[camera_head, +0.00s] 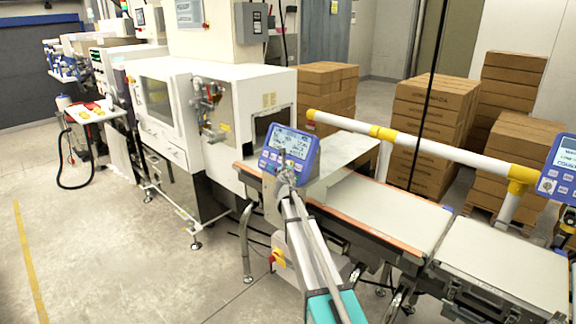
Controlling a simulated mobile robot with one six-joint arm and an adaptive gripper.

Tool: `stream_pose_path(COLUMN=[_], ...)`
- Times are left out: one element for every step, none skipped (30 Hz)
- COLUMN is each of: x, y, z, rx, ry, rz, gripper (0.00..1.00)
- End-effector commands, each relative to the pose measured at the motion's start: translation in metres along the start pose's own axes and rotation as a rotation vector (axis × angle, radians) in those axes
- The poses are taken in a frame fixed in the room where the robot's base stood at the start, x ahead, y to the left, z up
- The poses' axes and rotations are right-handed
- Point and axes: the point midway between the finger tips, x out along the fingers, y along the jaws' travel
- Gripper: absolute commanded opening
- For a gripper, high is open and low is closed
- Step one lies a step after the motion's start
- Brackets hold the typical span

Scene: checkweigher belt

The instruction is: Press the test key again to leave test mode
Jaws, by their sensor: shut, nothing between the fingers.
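A blue control panel (310,152) with a lit grey display (292,142) stands at the near end of the belt, tilted toward me. Small keys (270,157) show below the display at its left. Which key is the test key is too small to read. My gripper (288,168) is shut and empty, with its tip at the panel's lower middle, hiding some of the keys. Whether the tip touches a key or is just in front of it, I cannot tell. My arm reaches up to it from the bottom of the picture.
The conveyor belt (380,208) runs right of the panel to a second belt section (510,262). A white and yellow rail (440,152) crosses behind it. Another blue panel (562,170) is at the right edge. A white machine (262,90) stands behind. Floor at left is free.

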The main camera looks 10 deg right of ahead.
Motion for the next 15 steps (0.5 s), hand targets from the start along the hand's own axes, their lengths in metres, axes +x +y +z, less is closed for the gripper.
stream_pose_path(x=[-0.0017,-0.0025,-0.0037,-0.0046,-0.0055,-0.0066,-0.0073,-0.0080,-0.0088,-0.0093,-0.0096,-0.0098,-0.0099,-0.0100,-0.0100], y=[0.0008,0.0014,0.0023,0.0029,0.0035,0.0043,0.0049,0.0054,0.0059,0.0063,0.0066,0.0069,0.0071,0.0072,0.0073], z=[0.0016,0.0023,0.0032,0.0038,0.0045,0.0053,0.0058,0.0062,0.0067,0.0069,0.0071,0.0072,0.0073,0.0072,0.0072], rx=[0.000,0.000,0.000,0.000,0.000,0.000,0.000,0.000,0.000,0.001,0.000,0.000,0.000,0.000,0.000], ry=[0.000,0.000,0.000,0.000,0.000,0.000,0.000,0.000,0.000,0.000,0.000,0.000,0.000,0.000,0.000], rz=[0.000,0.000,0.000,0.000,0.000,0.000,0.000,0.000,0.000,0.000,0.000,0.000,0.000,0.000,0.000], gripper=[0.00,0.00,0.00,0.00,0.00,0.00,0.00,0.00,0.00,0.00,0.00,0.00,0.00,0.00,0.00])
